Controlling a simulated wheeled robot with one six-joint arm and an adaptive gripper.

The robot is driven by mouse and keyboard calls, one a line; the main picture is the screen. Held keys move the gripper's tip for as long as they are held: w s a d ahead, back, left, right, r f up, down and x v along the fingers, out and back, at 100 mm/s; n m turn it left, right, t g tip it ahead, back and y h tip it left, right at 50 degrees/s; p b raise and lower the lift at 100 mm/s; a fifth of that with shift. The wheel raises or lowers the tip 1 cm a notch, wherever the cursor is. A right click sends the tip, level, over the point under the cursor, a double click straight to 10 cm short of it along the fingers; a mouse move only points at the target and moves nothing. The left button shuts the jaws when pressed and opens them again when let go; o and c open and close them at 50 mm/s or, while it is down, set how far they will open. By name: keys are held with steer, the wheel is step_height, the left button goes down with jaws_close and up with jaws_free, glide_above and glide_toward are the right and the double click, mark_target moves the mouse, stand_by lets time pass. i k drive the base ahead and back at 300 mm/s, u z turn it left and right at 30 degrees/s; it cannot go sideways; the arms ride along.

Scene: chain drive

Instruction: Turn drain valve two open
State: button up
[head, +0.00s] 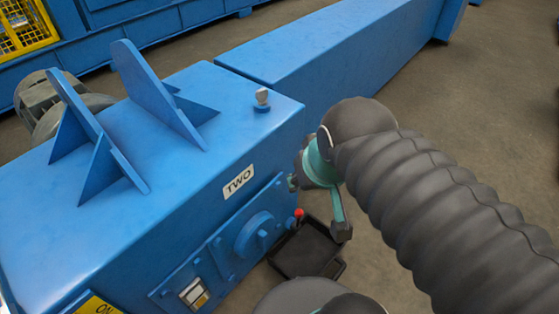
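The blue machine housing (190,140) carries a white label reading TWO (238,181). Below and right of the label, a small lever with a red knob (299,213) stands low on the housing's front side, above a black tray (308,248). It looks like the drain valve handle; its valve body is too small to make out. My gripper (325,205), with teal and dark parts, is beside the housing's right corner, close above and right of the red knob. A gap shows between the knob and the teal bar. Whether its fingers are open is unclear.
A round blue cover (254,234) and a small panel with a window (193,292) are on the housing's front side. Upright blue fins (150,90) stand on top. A long blue guard (335,40) extends behind. Concrete floor (440,110) is clear to the right.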

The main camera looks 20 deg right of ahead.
mark_target(296, 227)
steer(key=z, duration=1.1)
steer(key=k, duration=0.75)
steer(key=u, duration=1)
steer(key=i, duration=0.5)
steer(key=z, duration=0.05)
